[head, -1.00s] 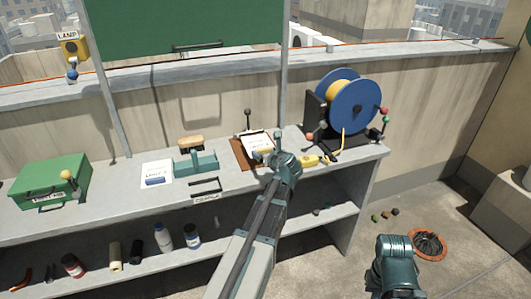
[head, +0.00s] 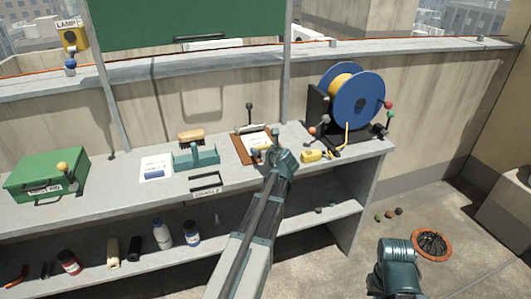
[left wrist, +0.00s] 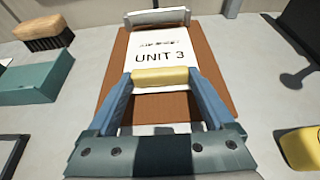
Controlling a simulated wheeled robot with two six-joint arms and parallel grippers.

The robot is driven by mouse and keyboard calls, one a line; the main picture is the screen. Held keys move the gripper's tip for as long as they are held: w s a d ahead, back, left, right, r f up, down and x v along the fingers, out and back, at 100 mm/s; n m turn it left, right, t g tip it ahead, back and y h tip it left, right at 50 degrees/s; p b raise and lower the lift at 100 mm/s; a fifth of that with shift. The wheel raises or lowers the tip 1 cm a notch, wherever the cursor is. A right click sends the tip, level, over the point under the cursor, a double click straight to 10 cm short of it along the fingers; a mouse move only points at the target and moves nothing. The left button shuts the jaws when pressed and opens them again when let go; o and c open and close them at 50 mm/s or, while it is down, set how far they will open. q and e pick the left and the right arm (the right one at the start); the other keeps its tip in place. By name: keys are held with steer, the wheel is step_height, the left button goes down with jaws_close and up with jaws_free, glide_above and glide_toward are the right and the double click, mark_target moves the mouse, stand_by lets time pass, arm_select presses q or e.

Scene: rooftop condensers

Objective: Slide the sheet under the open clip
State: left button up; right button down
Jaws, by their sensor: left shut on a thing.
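The white sheet marked UNIT 3 (left wrist: 160,50) lies over a brown clipboard (left wrist: 117,85). In the head view the sheet (head: 256,141) and the clipboard (head: 239,150) are on the bench. My left gripper (left wrist: 162,78) is shut on the yellow bar at the sheet's near edge; in the head view the gripper (head: 264,149) is partly hidden by its wrist. The grey clip (left wrist: 158,17) is at the clipboard's far end. The sheet's far edge meets the clip bar; I cannot tell how far under. A black-knobbed lever (head: 249,107) stands upright by the clip. My right arm's fingertips are not discernible.
Left of the clipboard are a teal block (head: 195,158), a brush (head: 190,137), a white card (head: 156,167) and a green case (head: 46,173). Right are a yellow piece (head: 312,156) and a blue reel (head: 359,98). The bench has bare patches between them.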

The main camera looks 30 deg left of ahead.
arm_select(q)
steer(key=shift+w+a, duration=0.2)
steer(key=shift+a, duration=0.05)
steer(key=shift+f+b, duration=0.4)
stand_by(0.8)
steer(key=o, duration=1.1)
steer(key=p+v, duration=0.5)
steer(key=v, duration=0.9)
